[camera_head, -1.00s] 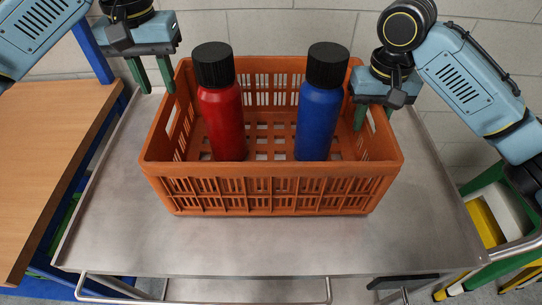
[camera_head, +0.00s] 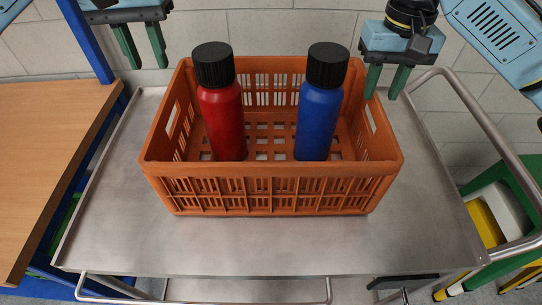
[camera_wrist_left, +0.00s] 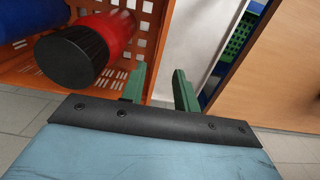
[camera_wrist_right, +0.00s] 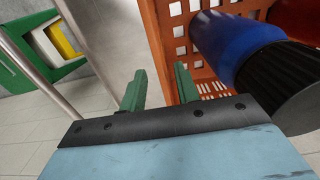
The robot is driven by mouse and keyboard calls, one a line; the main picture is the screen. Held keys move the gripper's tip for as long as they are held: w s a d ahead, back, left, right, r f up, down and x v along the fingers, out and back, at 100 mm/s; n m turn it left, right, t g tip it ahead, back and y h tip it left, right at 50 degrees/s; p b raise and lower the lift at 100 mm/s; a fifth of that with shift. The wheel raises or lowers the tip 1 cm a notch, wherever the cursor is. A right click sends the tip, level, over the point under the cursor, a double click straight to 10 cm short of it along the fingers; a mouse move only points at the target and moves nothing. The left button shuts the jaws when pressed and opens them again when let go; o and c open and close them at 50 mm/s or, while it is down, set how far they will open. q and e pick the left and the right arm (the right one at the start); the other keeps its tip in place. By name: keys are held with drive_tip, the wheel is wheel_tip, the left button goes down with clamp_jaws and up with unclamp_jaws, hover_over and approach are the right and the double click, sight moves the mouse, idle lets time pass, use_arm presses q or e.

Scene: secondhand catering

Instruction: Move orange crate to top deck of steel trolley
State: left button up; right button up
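The orange crate (camera_head: 270,190) stands upright on the bare steel top deck (camera_head: 240,245) of the trolley. It holds a red bottle (camera_head: 223,120) and a blue bottle (camera_head: 319,120), both upright with black caps. My left gripper (camera_head: 143,62) is open and empty, above and beyond the crate's left end; its green fingers (camera_wrist_left: 160,85) show apart in the left wrist view. My right gripper (camera_head: 383,92) is open and empty, above the crate's right end; its fingers (camera_wrist_right: 160,90) show apart in the right wrist view. Neither gripper touches the crate.
A wooden-topped table (camera_head: 50,150) with a blue frame stands close on the left. The trolley's tubular handle (camera_head: 490,130) rises at the right. A green, white and yellow object (camera_head: 490,215) is on the floor beyond it. A block wall is behind.

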drive_tip(key=shift+r, duration=2.05)
